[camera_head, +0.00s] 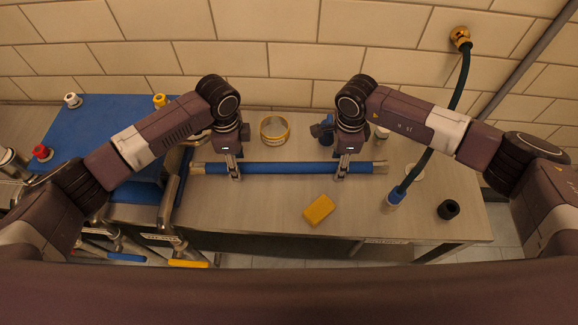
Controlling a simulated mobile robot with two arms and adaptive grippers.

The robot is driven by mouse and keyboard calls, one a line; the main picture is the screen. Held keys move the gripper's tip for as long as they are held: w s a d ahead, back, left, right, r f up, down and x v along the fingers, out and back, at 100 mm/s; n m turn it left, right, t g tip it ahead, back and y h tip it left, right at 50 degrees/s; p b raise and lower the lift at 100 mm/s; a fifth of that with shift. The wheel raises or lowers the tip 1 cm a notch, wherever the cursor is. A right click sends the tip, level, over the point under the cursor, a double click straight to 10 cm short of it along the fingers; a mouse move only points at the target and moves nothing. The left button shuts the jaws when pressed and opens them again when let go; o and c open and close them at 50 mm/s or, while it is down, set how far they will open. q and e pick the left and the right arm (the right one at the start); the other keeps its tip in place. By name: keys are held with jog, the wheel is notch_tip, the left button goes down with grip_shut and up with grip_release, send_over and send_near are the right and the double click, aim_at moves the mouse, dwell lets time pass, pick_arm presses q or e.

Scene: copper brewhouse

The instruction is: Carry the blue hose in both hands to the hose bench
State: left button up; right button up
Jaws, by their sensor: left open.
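The blue hose (288,168) lies straight, left to right, at or just above the steel bench top (260,208), with a metal fitting at each end. I cannot tell whether it touches the bench. My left gripper (235,172) is over the hose's left part, open, with its fingers around the hose. My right gripper (342,170) is over the hose's right part, its fingers at the hose; their gap is too small to judge. The hose parts under both grippers are hidden.
A yellow sponge (319,209) lies in front of the hose. A brass ring (274,129) is behind it. A dark hose with a blue end (396,196) hangs from a wall valve at right, near a black ring (448,209). A blue panel (98,125) with valves stands left.

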pick_arm(q)
jog(key=shift+f, duration=0.75)
pick_arm(e)
jog(key=shift+f, duration=0.7)
pick_arm(q)
jog(key=shift+c, duration=0.5)
pick_arm(e)
jog(key=shift+c, duration=0.5)
pick_arm(q)
grip_shut()
pick_arm(e)
grip_shut()
pick_arm(q)
jog(key=shift+r, duration=0.1)
